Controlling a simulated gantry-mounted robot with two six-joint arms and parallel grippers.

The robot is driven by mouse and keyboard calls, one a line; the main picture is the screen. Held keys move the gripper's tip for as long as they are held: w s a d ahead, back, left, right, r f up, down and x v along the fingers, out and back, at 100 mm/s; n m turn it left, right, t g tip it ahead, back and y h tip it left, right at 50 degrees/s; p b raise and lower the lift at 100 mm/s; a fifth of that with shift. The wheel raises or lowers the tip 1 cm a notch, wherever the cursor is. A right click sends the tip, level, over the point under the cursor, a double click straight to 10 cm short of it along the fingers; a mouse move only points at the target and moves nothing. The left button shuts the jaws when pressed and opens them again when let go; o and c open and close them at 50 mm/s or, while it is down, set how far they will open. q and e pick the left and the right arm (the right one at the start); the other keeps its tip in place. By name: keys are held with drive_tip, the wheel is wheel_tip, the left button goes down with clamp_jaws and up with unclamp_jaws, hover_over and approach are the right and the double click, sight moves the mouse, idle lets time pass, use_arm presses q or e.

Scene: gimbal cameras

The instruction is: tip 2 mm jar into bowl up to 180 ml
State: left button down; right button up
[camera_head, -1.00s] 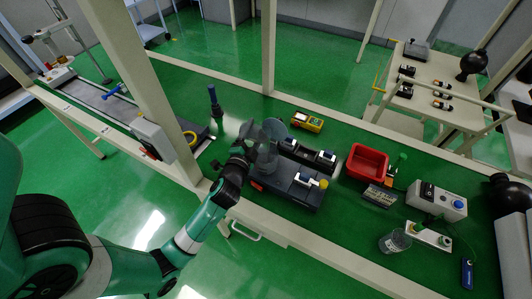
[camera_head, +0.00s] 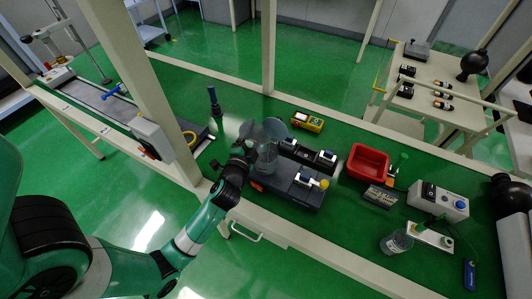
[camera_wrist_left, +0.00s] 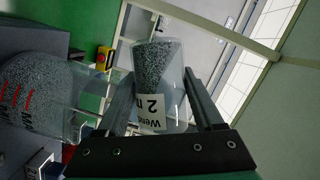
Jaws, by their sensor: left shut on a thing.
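My left gripper (camera_head: 246,144) is shut on a clear jar of grey granules. In the left wrist view the jar (camera_wrist_left: 160,60) sits between the two fingers, with its white "2 m…" label upside down and the granules gathered towards the end above the label. A clear bowl (camera_wrist_left: 35,95) with red marks and grey granules shows at left in that view, beside the jar. In the head view the bowl (camera_head: 266,160) stands just right of the gripper; its fill level is too small to read there.
A dark grey device (camera_head: 302,193) lies right of the bowl. A red bin (camera_head: 368,160), a yellow meter (camera_head: 307,121), a control box (camera_head: 438,200) and another clear jar (camera_head: 396,242) stand on the green bench. A post (camera_head: 150,75) rises at left.

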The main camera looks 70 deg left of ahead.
use_arm(q)
drive_tip(key=shift+f+m+b, duration=0.15)
drive_tip(key=shift+m+b, duration=0.35)
drive_tip(key=shift+b, duration=0.2)
idle(1.1)
drive_tip(key=shift+r+m+t+y, duration=0.4)
drive_tip(key=shift+m, duration=0.4)
idle(2.3)
